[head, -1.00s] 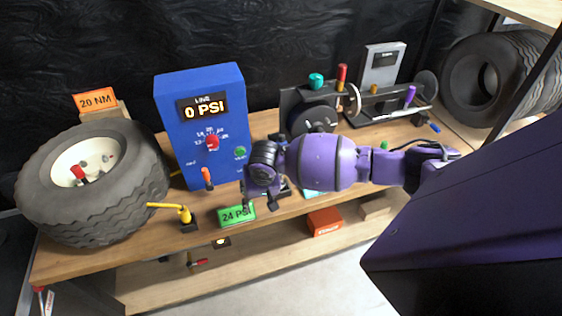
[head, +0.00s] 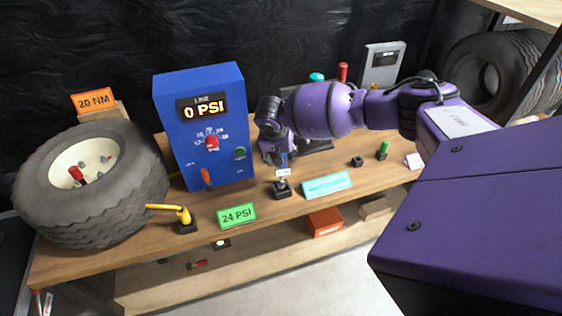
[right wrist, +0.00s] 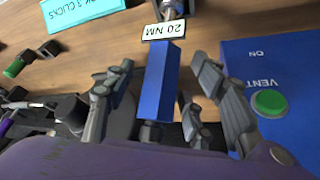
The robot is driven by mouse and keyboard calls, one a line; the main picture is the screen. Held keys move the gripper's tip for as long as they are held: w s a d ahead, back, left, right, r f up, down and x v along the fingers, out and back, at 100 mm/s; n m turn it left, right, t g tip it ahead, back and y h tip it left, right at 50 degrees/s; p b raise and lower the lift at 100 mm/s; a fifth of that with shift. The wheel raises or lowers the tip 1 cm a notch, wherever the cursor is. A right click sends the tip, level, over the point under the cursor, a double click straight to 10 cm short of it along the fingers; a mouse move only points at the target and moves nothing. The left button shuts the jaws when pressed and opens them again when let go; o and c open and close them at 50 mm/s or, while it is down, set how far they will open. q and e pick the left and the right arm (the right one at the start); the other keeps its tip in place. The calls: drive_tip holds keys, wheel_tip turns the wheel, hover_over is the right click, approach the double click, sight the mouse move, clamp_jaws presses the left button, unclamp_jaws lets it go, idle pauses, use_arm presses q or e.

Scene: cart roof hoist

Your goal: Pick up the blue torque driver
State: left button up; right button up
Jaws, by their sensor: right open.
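The blue torque driver (right wrist: 158,85) stands in a small dark holder (head: 282,190) on the bench, below the blue LINE box's right side. A "20 NM" tag (right wrist: 164,29) sits at its base end in the right wrist view. My right gripper (head: 277,155) is over it, fingers pointing down, and hides most of it in the head view. In the right wrist view the open fingers of my right gripper (right wrist: 163,66) lie on both sides of the blue handle, with gaps visible. My left gripper is not in view.
The blue box (head: 213,130) with the 0 PSI display stands close to the gripper. A tyre (head: 140,180) and a yellow-handled tool (head: 183,213) are at left. A green 24 PSI sign (head: 236,216) and a cyan sign (head: 327,185) lie near the front edge.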

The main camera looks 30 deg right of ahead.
drive_tip(key=shift+f, duration=0.1)
clamp_jaws()
idle(0.3)
drive_tip(key=shift+d, duration=0.1)
